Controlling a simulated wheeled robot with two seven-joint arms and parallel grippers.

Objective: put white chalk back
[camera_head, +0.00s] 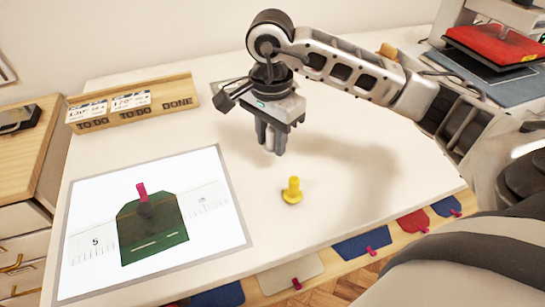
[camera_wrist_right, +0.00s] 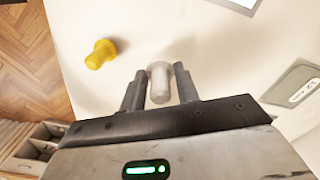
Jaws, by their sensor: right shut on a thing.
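My right gripper (camera_head: 271,141) hangs pointing down above the middle of the white table (camera_head: 345,215). In the right wrist view, the white chalk (camera_wrist_right: 160,80) is between the two fingers of the gripper (camera_wrist_right: 159,90), which is shut on it. In the head view the chalk is hard to make out against the fingers and pale tabletop. A yellow chalk-like piece (camera_head: 292,190) with a wide base stands on the table, in front of and a little right of the gripper. It also shows in the right wrist view (camera_wrist_right: 100,54). My left gripper is not in view.
A lit white panel (camera_head: 85,205) with a green fabric piece (camera_head: 150,230) and red clip lies at left. A wooden holder (camera_head: 150,112) marked TO DO and DONE stands behind it. A red-topped press (camera_head: 497,45) is at back right. Coloured pieces with clips line the front edge.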

